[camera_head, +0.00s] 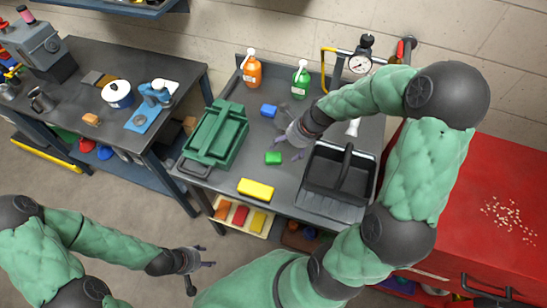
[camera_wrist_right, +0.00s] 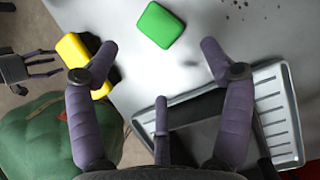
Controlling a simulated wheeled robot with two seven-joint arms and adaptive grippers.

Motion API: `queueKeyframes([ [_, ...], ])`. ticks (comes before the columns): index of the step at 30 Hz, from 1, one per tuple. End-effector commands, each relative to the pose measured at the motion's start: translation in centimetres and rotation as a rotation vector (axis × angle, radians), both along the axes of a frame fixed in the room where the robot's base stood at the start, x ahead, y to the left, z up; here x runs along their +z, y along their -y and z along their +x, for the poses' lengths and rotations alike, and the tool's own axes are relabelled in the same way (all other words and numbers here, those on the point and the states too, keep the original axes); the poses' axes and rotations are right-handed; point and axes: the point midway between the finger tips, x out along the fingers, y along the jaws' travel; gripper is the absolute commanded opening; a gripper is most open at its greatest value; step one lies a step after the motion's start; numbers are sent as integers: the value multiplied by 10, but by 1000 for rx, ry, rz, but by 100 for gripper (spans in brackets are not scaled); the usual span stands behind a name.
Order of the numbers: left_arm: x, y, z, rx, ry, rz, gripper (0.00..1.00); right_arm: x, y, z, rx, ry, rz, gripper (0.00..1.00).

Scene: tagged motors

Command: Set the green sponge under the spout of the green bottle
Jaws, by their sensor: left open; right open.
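The green sponge (camera_head: 273,158) lies on the grey workbench, left of the black tray. In the right wrist view the green sponge (camera_wrist_right: 160,25) is at the top, beyond and between my open fingers. The green bottle (camera_head: 300,82) stands at the back of the bench with a white pump spout on top. My right gripper (camera_head: 290,145) is open and empty, just above and to the right of the sponge; its fingers also show in the right wrist view (camera_wrist_right: 160,60). My left gripper (camera_head: 206,257) is open and empty over the floor in front of the bench.
An orange bottle (camera_head: 252,72) stands left of the green one. A blue sponge (camera_head: 268,111) and a yellow sponge (camera_head: 256,189) lie on the bench. A green toolbox (camera_head: 216,137) is at left, a black caddy (camera_head: 338,180) at right. A pressure gauge (camera_head: 359,64) stands at the back.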

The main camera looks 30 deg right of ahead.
Motion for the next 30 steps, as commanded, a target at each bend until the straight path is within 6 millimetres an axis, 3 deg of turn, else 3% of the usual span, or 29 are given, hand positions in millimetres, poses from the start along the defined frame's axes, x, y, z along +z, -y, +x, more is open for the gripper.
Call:
queueKeyframes([
  [6,-11,0,0,0,0,0,57,-32,-9,10,5,-2,0,80],
  [14,-16,0,0,0,0,0,57,-46,-15,17,6,0,-1,80],
  [21,-30,0,0,0,0,0,57,-76,-25,30,7,-2,0,80],
  [30,-31,0,0,0,0,0,57,-82,-27,33,6,0,-2,80],
])
